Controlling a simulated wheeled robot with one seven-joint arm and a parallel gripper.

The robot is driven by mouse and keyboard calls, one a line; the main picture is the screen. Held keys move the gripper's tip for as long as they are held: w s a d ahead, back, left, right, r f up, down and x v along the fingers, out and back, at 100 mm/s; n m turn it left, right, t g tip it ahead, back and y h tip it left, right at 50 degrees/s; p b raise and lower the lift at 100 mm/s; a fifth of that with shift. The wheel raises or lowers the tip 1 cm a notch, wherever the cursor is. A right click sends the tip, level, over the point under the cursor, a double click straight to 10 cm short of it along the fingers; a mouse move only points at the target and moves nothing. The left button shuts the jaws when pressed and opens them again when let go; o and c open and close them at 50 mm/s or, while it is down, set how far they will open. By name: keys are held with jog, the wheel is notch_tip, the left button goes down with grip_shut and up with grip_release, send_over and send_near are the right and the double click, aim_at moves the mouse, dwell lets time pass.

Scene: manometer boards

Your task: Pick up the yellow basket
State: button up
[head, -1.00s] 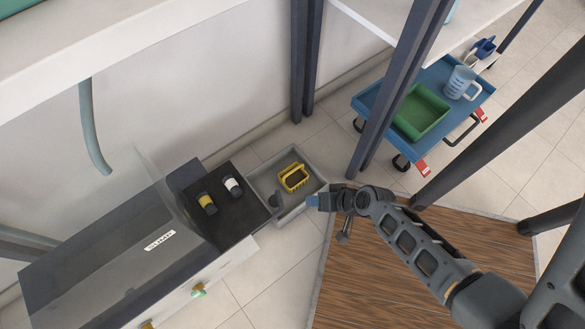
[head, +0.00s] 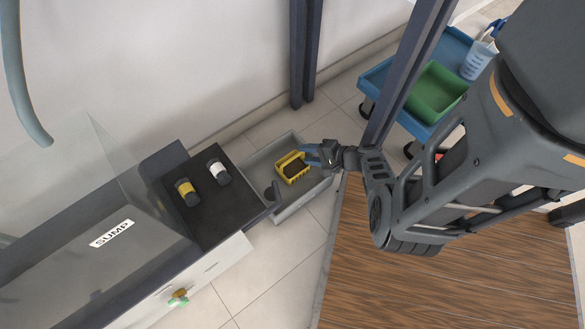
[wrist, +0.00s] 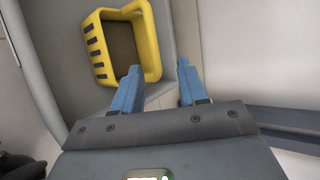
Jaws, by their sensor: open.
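The yellow basket (head: 291,166) sits in a grey open bin on the floor in the head view. It has slotted sides and a dark inside. In the wrist view the basket (wrist: 95,55) is at the upper left. My gripper (head: 312,155) is open at the basket's right edge. In the wrist view my gripper (wrist: 158,82) has its two blue fingers apart, the left finger over or beside the basket's right wall and the right finger outside it. Nothing is seen held. I cannot tell whether a finger touches the wall.
The grey bin (head: 296,206) adjoins a dark tray (head: 228,208) holding a yellow-banded and a white-banded bottle. A dark post (head: 405,75) stands right of the bin. A blue cart (head: 455,50) with a green tray (head: 435,92) is behind it. A wooden platform (head: 380,285) lies in front.

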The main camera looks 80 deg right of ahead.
aim_at(299, 155)
jog(key=b+x, duration=0.1)
jog(key=x, duration=0.3)
jog(key=shift+s+a+f+b, duration=0.15)
jog(key=shift+s+f+b, duration=0.05)
jog(key=shift+b, duration=0.2)
jog(key=shift+w+f, duration=0.15)
jog(key=shift+w, duration=0.35)
jog(key=shift+c, duration=0.2)
grip_shut()
